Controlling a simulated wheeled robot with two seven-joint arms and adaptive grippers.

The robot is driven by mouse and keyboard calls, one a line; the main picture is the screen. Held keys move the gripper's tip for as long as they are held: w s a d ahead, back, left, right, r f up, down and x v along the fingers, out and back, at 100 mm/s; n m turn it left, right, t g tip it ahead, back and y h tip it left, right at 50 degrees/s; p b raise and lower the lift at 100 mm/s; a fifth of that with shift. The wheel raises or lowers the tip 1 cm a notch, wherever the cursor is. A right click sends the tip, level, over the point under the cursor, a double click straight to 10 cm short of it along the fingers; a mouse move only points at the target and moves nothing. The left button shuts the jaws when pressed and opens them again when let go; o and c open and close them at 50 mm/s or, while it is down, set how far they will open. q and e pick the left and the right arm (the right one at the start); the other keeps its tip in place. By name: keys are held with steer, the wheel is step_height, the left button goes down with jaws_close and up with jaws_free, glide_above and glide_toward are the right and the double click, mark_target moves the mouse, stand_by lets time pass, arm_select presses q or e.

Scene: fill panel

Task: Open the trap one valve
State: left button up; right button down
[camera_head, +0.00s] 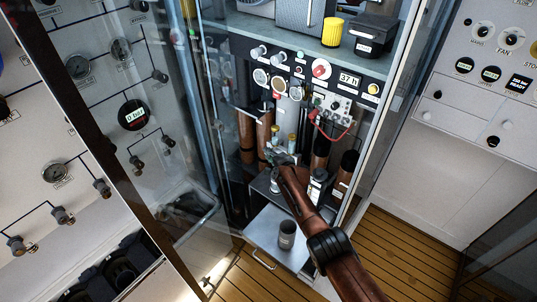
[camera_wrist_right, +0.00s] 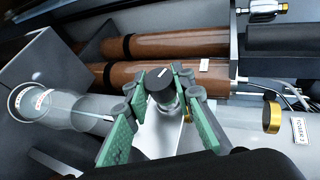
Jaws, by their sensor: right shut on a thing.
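My right gripper (camera_head: 281,158) reaches into the open glass-fronted cabinet from the lower right. In the right wrist view its green-padded fingers (camera_wrist_right: 163,98) are closed around a small black knob (camera_wrist_right: 160,84) with a white mark on top. The knob sits on a short pale metal stem and looks like a valve; I cannot read a label to confirm it is trap one. In the head view the gripper hides this knob. My left gripper is not seen.
Brown cylinders (camera_wrist_right: 165,46) stand close beside the knob. A clear vessel (camera_wrist_right: 58,105) lies on its other side. Above are a gauge panel (camera_head: 309,83) and a yellow ribbed container (camera_head: 332,32). A dark cup (camera_head: 287,234) stands on the low pulled-out shelf (camera_head: 262,246). Glass doors flank the opening.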

stand_by(0.7)
steer(key=c, duration=1.7)
jaws_free()
steer(key=shift+o, duration=0.2)
steer(key=shift+f, duration=0.15)
